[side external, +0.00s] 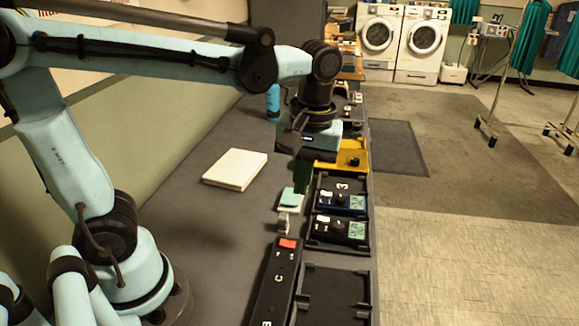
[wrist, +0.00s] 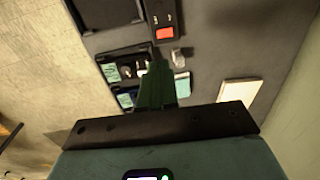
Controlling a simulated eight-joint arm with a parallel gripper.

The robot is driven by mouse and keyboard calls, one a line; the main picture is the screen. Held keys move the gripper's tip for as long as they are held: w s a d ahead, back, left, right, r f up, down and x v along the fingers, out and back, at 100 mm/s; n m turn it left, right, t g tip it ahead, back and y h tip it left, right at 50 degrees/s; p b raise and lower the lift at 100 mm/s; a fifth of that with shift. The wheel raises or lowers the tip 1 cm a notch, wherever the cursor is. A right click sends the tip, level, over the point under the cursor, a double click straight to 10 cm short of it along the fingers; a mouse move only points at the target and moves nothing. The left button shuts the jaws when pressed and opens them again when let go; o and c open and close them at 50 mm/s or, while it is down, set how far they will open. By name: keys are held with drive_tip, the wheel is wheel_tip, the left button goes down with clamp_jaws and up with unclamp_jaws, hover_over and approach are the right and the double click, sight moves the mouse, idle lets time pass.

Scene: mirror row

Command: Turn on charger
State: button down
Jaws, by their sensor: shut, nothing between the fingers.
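No label that I can read names the charger. A black strip (side external: 270,290) marked with letters lies at the front, with a red rocker switch (side external: 288,244) at its far end. In the wrist view, the red switch (wrist: 166,34) shows ahead of my fingers. My gripper (side external: 302,188), with dark green fingers, is shut and empty above the table left of the trays. In the wrist view, its fingers (wrist: 156,68) hide part of the trays.
A teal-and-white block (side external: 291,199) and a small metallic piece (side external: 283,222) lie between the strip and the gripper. An empty black tray (side external: 335,292) is right of the strip. A yellow unit (side external: 350,157) stands farther back. A white pad (side external: 235,169) lies left on the grey table.

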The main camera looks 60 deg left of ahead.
sight(281, 241)
drive_tip(key=shift+r, duration=0.5)
drive_tip(key=shift+s+a, duration=0.5)
drive_tip(key=shift+s, duration=0.05)
drive_tip(key=f, duration=0.4)
drive_tip(key=a+f, duration=0.1)
drive_tip(key=f, duration=0.4)
drive_tip(key=s+f, duration=0.1)
drive_tip(key=f, duration=0.3)
drive_tip(key=shift+s+a+f, duration=0.1)
drive_tip(key=shift+a+f, duration=0.05)
drive_tip(key=shift+f, duration=0.25)
drive_tip(key=shift+s, duration=0.1)
